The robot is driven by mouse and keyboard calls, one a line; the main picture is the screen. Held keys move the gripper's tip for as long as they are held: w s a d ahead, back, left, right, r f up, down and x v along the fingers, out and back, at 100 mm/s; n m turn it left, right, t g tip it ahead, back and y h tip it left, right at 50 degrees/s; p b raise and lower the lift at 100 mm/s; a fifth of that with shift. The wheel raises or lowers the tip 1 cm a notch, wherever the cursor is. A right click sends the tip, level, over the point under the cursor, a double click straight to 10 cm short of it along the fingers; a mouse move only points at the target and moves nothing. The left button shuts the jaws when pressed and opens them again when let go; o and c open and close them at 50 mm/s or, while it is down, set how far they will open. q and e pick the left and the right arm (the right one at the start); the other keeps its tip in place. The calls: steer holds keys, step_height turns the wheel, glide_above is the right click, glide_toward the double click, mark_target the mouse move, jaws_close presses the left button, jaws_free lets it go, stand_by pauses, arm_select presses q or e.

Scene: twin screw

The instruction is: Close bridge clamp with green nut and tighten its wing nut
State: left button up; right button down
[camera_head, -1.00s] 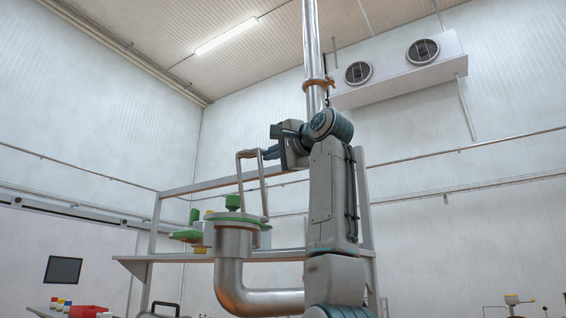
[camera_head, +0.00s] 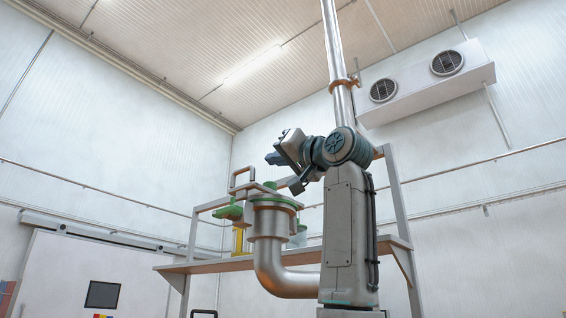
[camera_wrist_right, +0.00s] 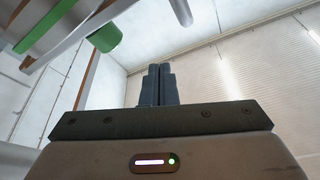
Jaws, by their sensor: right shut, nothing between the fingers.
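A steel pipe elbow (camera_head: 268,262) carries a vessel lid with a green-rimmed flange (camera_head: 274,200). A green wing-shaped piece (camera_head: 229,212) sticks out at its left, and a small green nut (camera_head: 270,185) stands on top. A thin bridge-like frame (camera_head: 243,171) rises behind the lid; I cannot tell whether it is seated. My right gripper (camera_head: 272,158) is above the lid, pointing left, shut and empty. In the right wrist view its fingers (camera_wrist_right: 158,84) are together, with a green cylinder (camera_wrist_right: 106,37) and a green strip (camera_wrist_right: 45,34) apart from them at upper left. My left gripper is not seen.
A grey shelf frame (camera_head: 213,266) stands around the pipe. A tall vertical pipe (camera_head: 333,50) rises behind my right arm. A fan unit (camera_head: 425,75) is on the wall. A dark screen (camera_head: 103,295) hangs at lower left.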

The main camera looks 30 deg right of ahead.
mark_target(268, 191)
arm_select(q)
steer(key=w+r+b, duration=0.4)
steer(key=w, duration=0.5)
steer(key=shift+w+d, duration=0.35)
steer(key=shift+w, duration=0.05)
arm_select(e)
step_height(268, 191, down, 6)
steer(key=a+n+y, duration=0.1)
steer(key=n, duration=0.3)
steer(key=shift+s+a+n+y, duration=0.4)
steer(key=shift+s, duration=0.05)
steer(key=shift+f, duration=0.1)
steer(key=shift+f, duration=0.1)
